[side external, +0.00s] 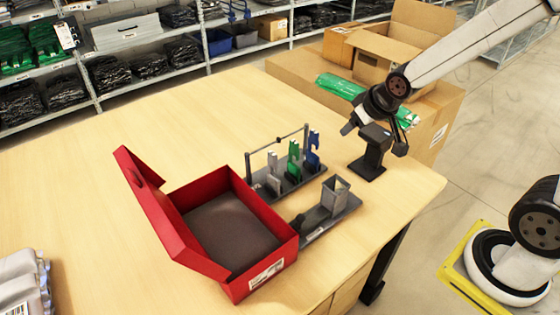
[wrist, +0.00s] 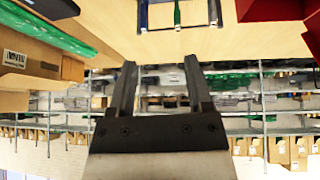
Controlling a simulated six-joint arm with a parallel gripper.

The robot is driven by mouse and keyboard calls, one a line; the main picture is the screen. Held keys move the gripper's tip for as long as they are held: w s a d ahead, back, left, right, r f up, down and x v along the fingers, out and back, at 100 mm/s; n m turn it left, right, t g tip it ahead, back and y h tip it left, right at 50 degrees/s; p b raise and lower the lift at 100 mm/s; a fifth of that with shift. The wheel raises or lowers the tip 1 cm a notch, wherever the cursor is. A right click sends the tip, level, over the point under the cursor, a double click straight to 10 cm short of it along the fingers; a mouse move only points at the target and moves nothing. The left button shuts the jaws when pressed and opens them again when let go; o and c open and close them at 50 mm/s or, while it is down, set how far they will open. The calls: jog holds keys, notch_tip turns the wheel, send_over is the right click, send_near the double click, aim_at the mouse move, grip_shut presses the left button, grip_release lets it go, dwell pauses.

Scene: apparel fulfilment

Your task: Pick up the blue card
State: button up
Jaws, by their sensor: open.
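The blue card (side external: 313,150) stands upright in a grey rack (side external: 290,183) on the table, at the right end of a row. A green card (side external: 294,160) stands beside it, with a grey card (side external: 273,178) further left. In the wrist view the blue card (wrist: 143,14) shows partly at the top edge, beside the green card (wrist: 177,12). My gripper (wrist: 160,64) is open, with nothing between its fingers. In the side view it is up and to the right of the rack, apart from the cards; its fingertips are hard to make out there.
An open red box (side external: 272,262) with a dark bottom lies left of the rack. A grey holder (side external: 335,193) stands in front of the rack. A black stand (side external: 372,150) is close below my wrist. Cardboard boxes (side external: 430,125) are behind; the left tabletop is mostly clear.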

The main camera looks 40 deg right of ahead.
jog(key=w+d+t+y, duration=0.1)
jog(key=w+d+t, duration=0.25)
jog(key=w, duration=0.35)
jog(key=w+d+t, duration=0.3)
jog(key=w+t, duration=0.1)
jog(key=w, duration=0.2)
send_near(310, 135)
jog(key=x, duration=0.3)
jog(key=shift+d+f+g, duration=0.2)
jog(key=shift+d+g, duration=0.05)
jog(key=shift+d, duration=0.05)
jog(key=shift+x, duration=1.3)
jog(key=shift+w, duration=0.1)
jog(key=shift+x, duration=2.55)
jog(key=shift+d, duration=0.1)
grip_shut()
